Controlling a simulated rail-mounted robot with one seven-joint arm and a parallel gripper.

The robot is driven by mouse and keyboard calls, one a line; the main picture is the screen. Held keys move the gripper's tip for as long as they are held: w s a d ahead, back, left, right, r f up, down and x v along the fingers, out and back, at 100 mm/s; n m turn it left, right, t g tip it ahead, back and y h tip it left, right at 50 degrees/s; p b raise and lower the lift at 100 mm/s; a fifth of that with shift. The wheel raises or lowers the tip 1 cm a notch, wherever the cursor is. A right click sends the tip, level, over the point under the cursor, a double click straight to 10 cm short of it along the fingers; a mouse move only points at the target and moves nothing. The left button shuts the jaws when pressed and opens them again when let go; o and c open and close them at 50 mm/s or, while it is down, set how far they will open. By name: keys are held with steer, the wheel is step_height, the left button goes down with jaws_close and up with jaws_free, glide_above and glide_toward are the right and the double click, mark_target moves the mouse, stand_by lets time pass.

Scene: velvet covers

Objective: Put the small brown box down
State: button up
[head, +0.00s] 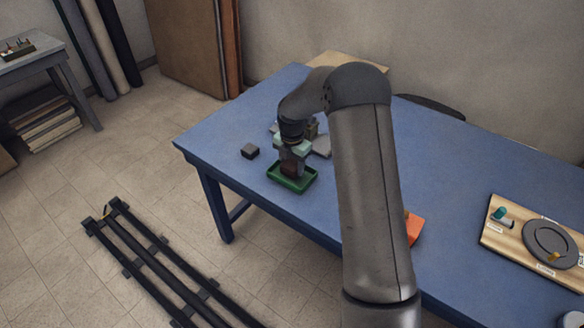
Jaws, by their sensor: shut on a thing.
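My gripper (291,160) is shut on the small brown box (290,169) and points down at the left end of the blue table. The box is dark brown and small in the head view. It is inside the outline of the green tray (307,183). I cannot tell whether the box touches the tray floor or hangs just above it. The fingers and wrist hide part of the box and the tray's back.
A small dark block (250,151) lies left of the tray on the blue table (222,150). Grey pieces (322,147) lie behind the gripper. An orange item (414,226) is partly hidden by my arm. A wooden board (505,238) is at the right. The table's front edge is close.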

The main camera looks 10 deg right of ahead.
steer(key=shift+f, duration=1)
steer(key=shift+f, duration=0.25)
steer(key=o, duration=1)
steer(key=shift+r, duration=0.1)
steer(key=shift+c, duration=0.2)
